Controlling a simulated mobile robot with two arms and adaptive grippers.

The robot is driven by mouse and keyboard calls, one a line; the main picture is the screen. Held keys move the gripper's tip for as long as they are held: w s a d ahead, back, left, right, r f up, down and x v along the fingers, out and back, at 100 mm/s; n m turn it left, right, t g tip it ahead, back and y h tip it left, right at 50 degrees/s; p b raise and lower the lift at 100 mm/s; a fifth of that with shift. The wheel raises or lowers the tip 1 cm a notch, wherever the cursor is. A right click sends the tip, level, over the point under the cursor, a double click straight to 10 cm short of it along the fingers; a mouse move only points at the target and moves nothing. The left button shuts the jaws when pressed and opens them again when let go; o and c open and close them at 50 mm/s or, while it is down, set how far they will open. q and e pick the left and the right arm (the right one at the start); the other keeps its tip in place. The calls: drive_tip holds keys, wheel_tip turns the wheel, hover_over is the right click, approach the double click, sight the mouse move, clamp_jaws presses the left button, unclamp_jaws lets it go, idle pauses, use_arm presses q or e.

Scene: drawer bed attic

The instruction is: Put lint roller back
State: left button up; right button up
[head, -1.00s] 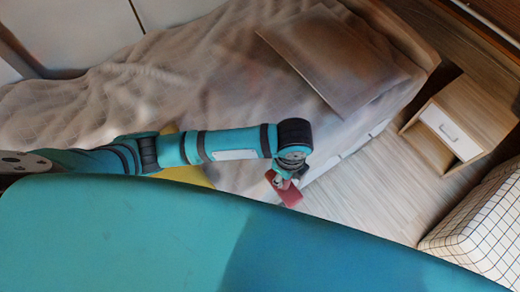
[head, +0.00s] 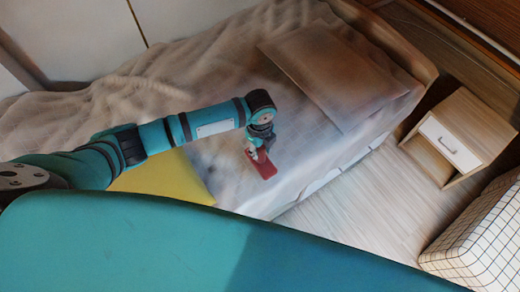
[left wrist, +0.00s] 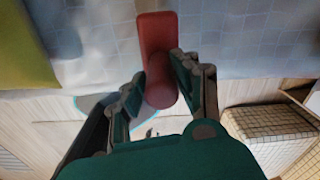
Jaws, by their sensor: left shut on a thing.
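The red lint roller (head: 265,166) is held in my left gripper (head: 254,147), over the near side of the bed (head: 215,85) in the head view. In the left wrist view the roller (left wrist: 157,40) sits upright in the picture between the two fingers of the left gripper (left wrist: 158,84). Its rounded end is at the fingers and its flatter part points away, in front of the bed cover. My right gripper is out of view.
A pillow (head: 335,70) lies on the bed. A yellow cushion (head: 165,177) lies beneath my left arm. A wooden nightstand (head: 478,125) with a white drawer front (head: 450,143) stands right of the bed. A checkered piece (head: 485,245) is at lower right. Free floor (head: 370,200) lies between.

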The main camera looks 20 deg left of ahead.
use_arm(q)
drive_tip(key=shift+f, duration=0.8)
drive_tip(key=o, duration=1)
wheel_tip(320, 180, up, 12)
drive_tip(key=shift+r, duration=0.15)
drive_tip(key=shift+s, duration=0.1)
